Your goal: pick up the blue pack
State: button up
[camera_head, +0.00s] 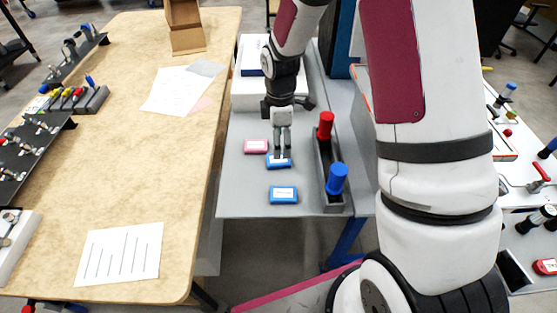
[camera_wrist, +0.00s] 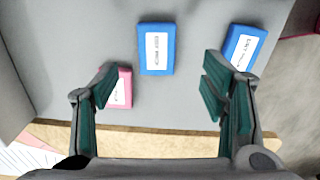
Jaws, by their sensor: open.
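Two blue packs with white labels lie flat on the grey bench. One blue pack (camera_head: 278,163) is just below my gripper in the head view; it appears to be the blue pack (camera_wrist: 157,66) at the upper middle of the wrist view. The other blue pack (camera_head: 283,195) lies nearer the bench's front edge and shows at the upper right of the wrist view (camera_wrist: 236,57). My gripper (camera_head: 282,152) points down with its fingers apart and empty; they also show in the wrist view (camera_wrist: 160,88). The label text is too small to read surely.
A pink pack (camera_head: 256,146) lies just left of the blue one, partly behind a finger in the wrist view (camera_wrist: 123,98). A dark rack with a red-capped (camera_head: 326,125) and a blue-capped item (camera_head: 337,178) stands at right. A wooden table (camera_head: 190,200) adjoins on the left.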

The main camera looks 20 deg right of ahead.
aim_at(278, 161)
jog(key=shift+w+a+f+p, duration=0.1)
jog(key=shift+w+f+p, duration=0.05)
jog(key=shift+f, duration=1.7)
jog(key=shift+w+a+f+p, duration=0.1)
jog(key=shift+f+p, duration=0.05)
jog(key=shift+f, duration=1.7)
jog(key=c, duration=1.2)
